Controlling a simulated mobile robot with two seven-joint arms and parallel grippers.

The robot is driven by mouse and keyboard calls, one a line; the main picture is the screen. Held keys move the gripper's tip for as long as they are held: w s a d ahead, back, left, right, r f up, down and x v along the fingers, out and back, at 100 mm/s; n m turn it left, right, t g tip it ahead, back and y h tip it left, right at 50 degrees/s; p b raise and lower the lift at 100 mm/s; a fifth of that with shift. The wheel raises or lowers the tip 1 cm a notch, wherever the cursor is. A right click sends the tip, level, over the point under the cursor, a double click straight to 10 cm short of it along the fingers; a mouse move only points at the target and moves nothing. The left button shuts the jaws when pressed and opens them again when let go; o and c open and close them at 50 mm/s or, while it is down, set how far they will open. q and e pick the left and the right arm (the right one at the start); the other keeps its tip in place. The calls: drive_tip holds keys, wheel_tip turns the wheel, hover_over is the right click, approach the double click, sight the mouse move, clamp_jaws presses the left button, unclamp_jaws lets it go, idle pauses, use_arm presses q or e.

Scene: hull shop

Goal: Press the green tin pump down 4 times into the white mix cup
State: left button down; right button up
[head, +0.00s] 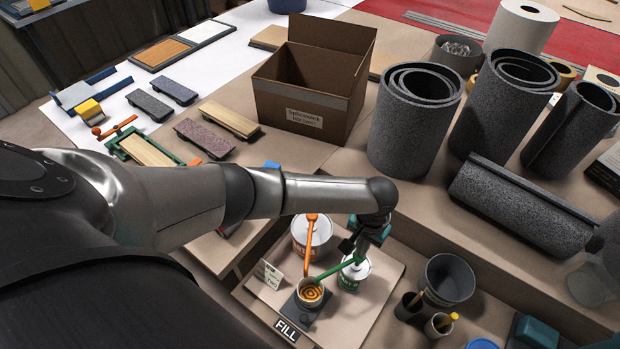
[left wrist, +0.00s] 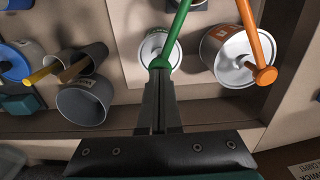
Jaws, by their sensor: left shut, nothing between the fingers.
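The green tin (head: 356,274) is a white can with a green label, standing on a board. Its green pump (head: 336,270) has a spout reaching over the mix cup (head: 311,291). The cup is pale, stands on a dark pad, and shows orange swirls inside. My left gripper (head: 354,246) is shut and empty above the green tin. In the left wrist view its fingertips (left wrist: 158,78) are at the green pump head (left wrist: 160,63), overlapping it; I cannot tell whether they touch. The tin lid (left wrist: 173,47) shows behind the pump. My right gripper is not in view.
The orange-pump tin (head: 299,250) stands close left of the green one, its spout also over the cup. A FILL label (head: 286,330) and a small card (head: 268,273) are beside the pad. A dark bucket (head: 449,280) and brush pots (head: 409,306) stand to the right.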

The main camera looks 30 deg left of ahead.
use_arm(q)
drive_tip(key=shift+s+f+b, duration=0.1)
drive_tip(key=shift+f+b, duration=0.55)
drive_tip(key=shift+f, duration=0.5)
drive_tip(key=shift+r, duration=0.15)
drive_tip(key=shift+r+p, duration=1.4)
drive_tip(key=shift+p, duration=0.25)
wheel_tip(320, 180, up, 6)
drive_tip(key=p, duration=0.7)
